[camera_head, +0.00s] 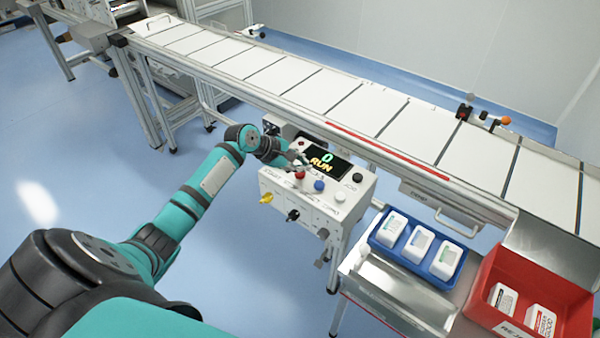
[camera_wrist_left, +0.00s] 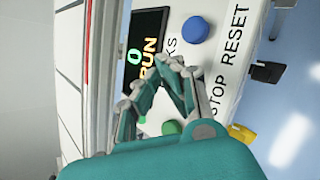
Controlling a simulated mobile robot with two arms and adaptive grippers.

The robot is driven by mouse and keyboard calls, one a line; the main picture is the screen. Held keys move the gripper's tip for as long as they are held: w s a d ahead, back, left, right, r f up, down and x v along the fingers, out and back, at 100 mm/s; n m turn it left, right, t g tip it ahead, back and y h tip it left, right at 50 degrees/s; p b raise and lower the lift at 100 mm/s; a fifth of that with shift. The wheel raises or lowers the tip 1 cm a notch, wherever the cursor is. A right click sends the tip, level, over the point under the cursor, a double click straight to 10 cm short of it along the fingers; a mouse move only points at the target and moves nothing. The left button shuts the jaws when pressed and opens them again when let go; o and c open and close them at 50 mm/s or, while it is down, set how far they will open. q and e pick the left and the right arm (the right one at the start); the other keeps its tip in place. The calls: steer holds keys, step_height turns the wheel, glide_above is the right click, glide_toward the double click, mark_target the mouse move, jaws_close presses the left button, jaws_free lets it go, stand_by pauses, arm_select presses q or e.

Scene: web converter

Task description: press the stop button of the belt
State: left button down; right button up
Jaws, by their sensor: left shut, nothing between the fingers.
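The control box (camera_head: 335,205) stands beside the belt (camera_head: 375,108), with a lit display (camera_head: 325,164) reading 0 and RUN. The red button (camera_head: 300,174) is on its sloped top, left of the blue button (camera_head: 319,185). My left gripper (camera_head: 299,161) is shut and empty, with its fingertips just behind and above the red button; contact cannot be told. In the left wrist view the shut fingers (camera_wrist_left: 176,66) cover the area beside the STOP label (camera_wrist_left: 216,90) and hide the red button. The blue button (camera_wrist_left: 195,30) and a green button (camera_wrist_left: 171,128) show there. My right gripper is out of view.
Black (camera_head: 292,215) and yellow (camera_head: 266,198) knobs stick out of the box's front. A blue tray (camera_head: 398,255) with white packs and a red bin (camera_head: 487,300) stand to the right. The floor left of the box is clear.

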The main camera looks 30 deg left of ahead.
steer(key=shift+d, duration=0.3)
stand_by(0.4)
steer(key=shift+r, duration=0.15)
arm_select(q)
steer(key=shift+f+p, duration=0.35)
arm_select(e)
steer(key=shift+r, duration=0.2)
arm_select(q)
steer(key=shift+f, duration=0.2)
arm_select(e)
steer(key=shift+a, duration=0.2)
arm_select(q)
steer(key=shift+f, duration=0.55)
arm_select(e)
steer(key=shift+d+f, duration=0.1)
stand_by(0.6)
arm_select(q)
steer(key=shift+r, duration=0.1)
steer(key=shift+r+p, duration=1)
steer(key=shift+p, duration=0.3)
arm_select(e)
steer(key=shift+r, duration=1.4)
